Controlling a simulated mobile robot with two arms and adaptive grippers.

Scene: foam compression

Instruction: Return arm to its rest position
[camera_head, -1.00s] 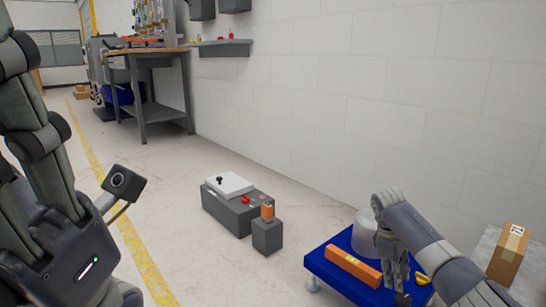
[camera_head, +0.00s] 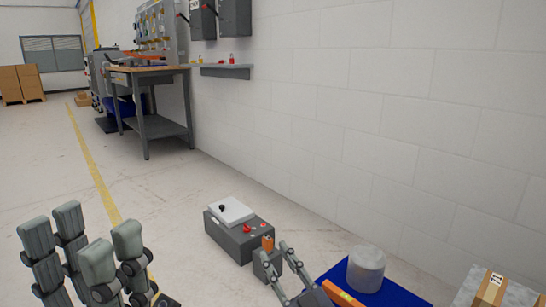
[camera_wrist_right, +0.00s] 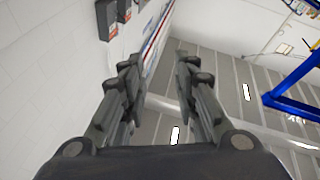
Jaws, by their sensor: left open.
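My left gripper (camera_head: 82,238) is at the lower left of the head view. Its fingers point up and are spread apart, with nothing between them. My right gripper (camera_head: 277,256) is at the bottom centre, in front of the small grey pedestal and left of the blue table. Its two sets of fingers point up and are apart. In the right wrist view the right gripper (camera_wrist_right: 158,68) is open and empty, facing the ceiling. Most of both arms is outside the head view.
The blue table (camera_head: 398,292) holds a grey cylinder (camera_head: 366,268) and an orange bar (camera_head: 341,294). A cardboard box (camera_head: 493,290) is at the right. A grey box with a white top (camera_head: 238,232) stands on the floor. A workbench (camera_head: 150,98) is farther back.

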